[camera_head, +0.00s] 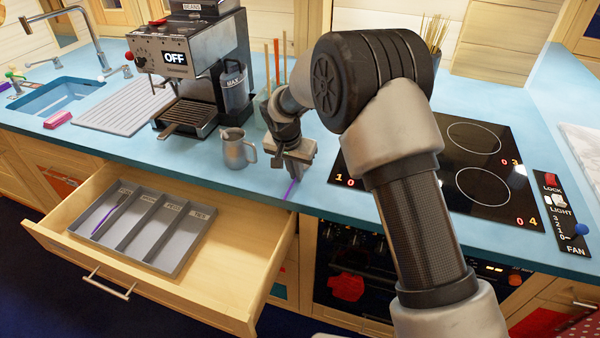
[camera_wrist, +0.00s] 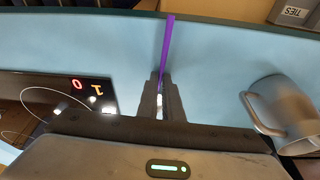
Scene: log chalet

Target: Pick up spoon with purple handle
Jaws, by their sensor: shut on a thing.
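The spoon's purple handle (camera_head: 291,188) shows just below my gripper (camera_head: 296,172), over the blue counter near its front edge. In the wrist view the purple handle (camera_wrist: 167,45) runs from between the fingertips toward the counter edge. My gripper (camera_wrist: 160,100) is shut on the spoon. The spoon's other end is mostly hidden by the fingers. I cannot tell whether the spoon touches the counter.
A metal jug (camera_head: 237,150) stands left of my gripper, near the coffee machine (camera_head: 195,65). The cooktop (camera_head: 470,165) lies to the right. Below is an open drawer (camera_head: 240,235) with a grey divided tray (camera_head: 190,238) holding a purple utensil (camera_head: 112,212).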

